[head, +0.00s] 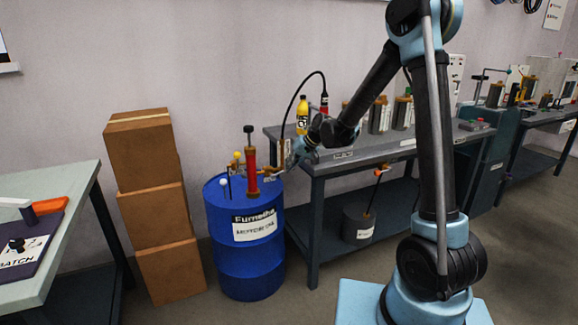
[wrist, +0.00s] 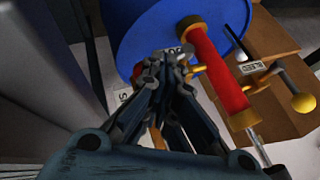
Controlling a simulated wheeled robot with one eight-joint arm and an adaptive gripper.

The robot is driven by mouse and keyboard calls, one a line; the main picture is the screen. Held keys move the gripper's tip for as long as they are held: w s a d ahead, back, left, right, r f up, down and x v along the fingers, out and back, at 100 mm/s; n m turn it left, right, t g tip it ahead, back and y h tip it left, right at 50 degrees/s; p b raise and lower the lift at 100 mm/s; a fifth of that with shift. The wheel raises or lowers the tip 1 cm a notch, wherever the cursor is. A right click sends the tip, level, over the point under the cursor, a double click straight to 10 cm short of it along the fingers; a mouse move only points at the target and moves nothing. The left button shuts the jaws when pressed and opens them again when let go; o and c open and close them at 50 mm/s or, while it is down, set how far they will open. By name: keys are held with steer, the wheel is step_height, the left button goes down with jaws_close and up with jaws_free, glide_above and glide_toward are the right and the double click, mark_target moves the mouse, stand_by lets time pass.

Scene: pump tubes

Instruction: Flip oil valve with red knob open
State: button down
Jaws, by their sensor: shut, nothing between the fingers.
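The red hand pump (head: 250,172) stands upright on the blue drum (head: 243,255), left of the workbench. In the wrist view the pump's red cylinder (wrist: 215,68) is right of my gripper (wrist: 170,58). The gripper is shut and empty, its fingertips over the drum top beside a brass fitting (wrist: 196,69) on the pump; whether they touch is unclear. The yellow knob also shows in the head view (head: 237,156).
Stacked cardboard boxes (head: 155,205) stand close left of the drum. The workbench (head: 345,156) is right of it, with a yellow bottle (head: 302,115) and a black hose (head: 293,98). A pale table (head: 50,180) is at far left. Floor is clear in front of the drum.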

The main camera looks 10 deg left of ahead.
steer(key=shift+d, duration=0.1)
steer(key=shift+s+a+f, duration=0.35)
steer(key=shift+s+a, duration=0.1)
steer(key=shift+a, duration=0.15)
stand_by(0.4)
steer(key=shift+s+a+r, duration=0.1)
steer(key=shift+s+r, duration=0.1)
steer(key=shift+r, duration=0.35)
steer(key=w+d+v, duration=0.1)
steer(key=v, duration=1)
steer(key=shift+f, duration=0.25)
